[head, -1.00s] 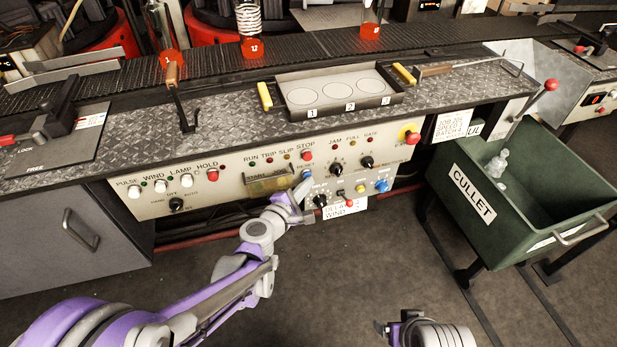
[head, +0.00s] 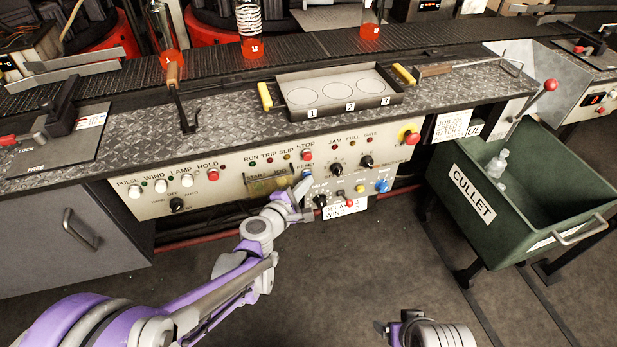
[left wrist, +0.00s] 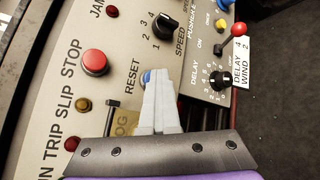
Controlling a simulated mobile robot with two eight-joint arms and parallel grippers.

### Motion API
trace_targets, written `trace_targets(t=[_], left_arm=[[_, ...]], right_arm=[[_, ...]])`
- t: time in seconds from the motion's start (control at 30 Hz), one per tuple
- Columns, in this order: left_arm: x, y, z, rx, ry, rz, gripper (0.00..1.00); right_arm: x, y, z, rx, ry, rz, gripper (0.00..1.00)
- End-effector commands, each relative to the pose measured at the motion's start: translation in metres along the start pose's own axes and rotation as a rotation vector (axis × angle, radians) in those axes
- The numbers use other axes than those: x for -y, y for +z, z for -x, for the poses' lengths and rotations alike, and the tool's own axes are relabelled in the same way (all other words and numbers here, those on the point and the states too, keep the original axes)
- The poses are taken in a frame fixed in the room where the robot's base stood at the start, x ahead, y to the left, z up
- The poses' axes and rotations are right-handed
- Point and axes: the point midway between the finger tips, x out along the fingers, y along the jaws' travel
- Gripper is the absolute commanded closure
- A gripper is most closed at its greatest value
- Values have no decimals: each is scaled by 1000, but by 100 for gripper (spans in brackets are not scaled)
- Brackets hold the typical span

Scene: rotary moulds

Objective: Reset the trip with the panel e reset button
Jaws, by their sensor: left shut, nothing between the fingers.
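The blue reset button (head: 306,173) is on the control panel below the STOP button. In the left wrist view only an edge of the reset button (left wrist: 147,76) shows beside the RESET label, with my fingertips covering the rest. My left gripper (head: 303,187) is shut and empty, its tips at the button; I cannot tell whether they touch or press it. The shut fingers (left wrist: 161,76) also show in the left wrist view. The red trip lamp (left wrist: 72,144) looks dull. A part of my right arm's end (head: 385,328) shows at the bottom; its jaws are unclear.
The red STOP button (left wrist: 95,63) is close beside the fingers. A dark selector knob (left wrist: 163,26), a red-tipped lever (head: 349,203) and another blue button (head: 382,186) are to the right. A green cullet bin (head: 480,190) stands at right; the floor before the panel is clear.

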Motion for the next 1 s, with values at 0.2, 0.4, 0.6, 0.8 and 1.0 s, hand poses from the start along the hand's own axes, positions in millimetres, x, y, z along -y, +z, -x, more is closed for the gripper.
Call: trace_targets(t=[0.2, 0.4, 0.6, 0.8, 1.0], left_arm=[[-4, -4, -3, -9, 5, 1, 100], [-4, -5, -3, -11, 6, 2, 100], [-1, -4, 1, -12, 7, 1, 100], [-1, -4, 2, -12, 7, 1, 100], [4, 1, 8, -11, 6, 1, 100]], right_arm=[[0, 0, 0, 0, 0, 0, 19], [0, 0, 0, 0, 0, 0, 19], [0, 0, 1, 0, 0, 0, 19], [0, 0, 1, 0, 0, 0, 19], [0, 0, 1, 0, 0, 0, 19]])
